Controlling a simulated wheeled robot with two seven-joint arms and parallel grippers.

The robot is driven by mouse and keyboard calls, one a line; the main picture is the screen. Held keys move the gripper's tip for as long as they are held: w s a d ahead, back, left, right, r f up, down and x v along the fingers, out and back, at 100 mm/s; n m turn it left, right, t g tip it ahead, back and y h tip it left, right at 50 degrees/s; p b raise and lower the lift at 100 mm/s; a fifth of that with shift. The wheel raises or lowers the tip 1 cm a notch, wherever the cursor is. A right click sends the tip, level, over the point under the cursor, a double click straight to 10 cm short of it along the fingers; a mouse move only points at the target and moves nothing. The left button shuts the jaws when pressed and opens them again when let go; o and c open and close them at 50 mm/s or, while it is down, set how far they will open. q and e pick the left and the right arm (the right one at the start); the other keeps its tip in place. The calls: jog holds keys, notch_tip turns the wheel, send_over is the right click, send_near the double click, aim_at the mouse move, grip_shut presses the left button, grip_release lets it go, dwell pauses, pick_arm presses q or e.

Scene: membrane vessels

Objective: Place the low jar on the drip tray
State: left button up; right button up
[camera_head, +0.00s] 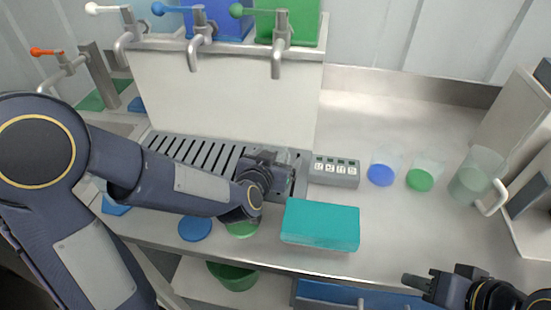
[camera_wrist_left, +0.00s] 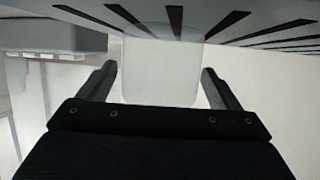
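The slotted grey drip tray (camera_head: 205,153) lies under the taps at the left-centre of the counter. My left gripper (camera_head: 282,165) is low over the tray's right end. In the head view this jar is hidden by my gripper. My right gripper (camera_head: 425,284) is at the lower right, apart from everything.
A grey button box (camera_head: 334,170) stands right of the tray, with a teal block (camera_head: 320,224) in front. A blue-based cup (camera_head: 382,172), a green-based cup (camera_head: 421,178) and a clear handled jug (camera_head: 474,177) stand to the right. Blue (camera_head: 195,228) and green (camera_head: 242,229) discs lie near the front edge.

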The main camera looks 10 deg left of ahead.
pick_arm(q)
jog(key=shift+r, duration=0.15)
jog(key=shift+s+r+p, duration=0.1)
jog(key=shift+r+p, duration=0.1)
jog(key=shift+p, duration=0.1)
jog(key=s+a+r+n+g+h+p, duration=0.1)
jog(key=s+a+r+g+h, duration=0.15)
jog(key=s, duration=0.55)
jog(key=s+a+r+g+h+p, duration=0.15)
jog(key=s+r, duration=0.25)
jog(key=s, duration=0.4)
jog(key=s+a+f+n+g+y, duration=0.2)
jog(key=s+a, duration=0.4)
jog(key=s, duration=0.3)
jog(key=shift+s+a+n+g, duration=0.2)
jog(key=shift+a+n+g, duration=0.15)
jog(key=shift+g, duration=0.45)
jog(key=shift+r, duration=0.1)
notch_tip(320, 180, up, 2)
jog(key=shift+p, duration=1.25)
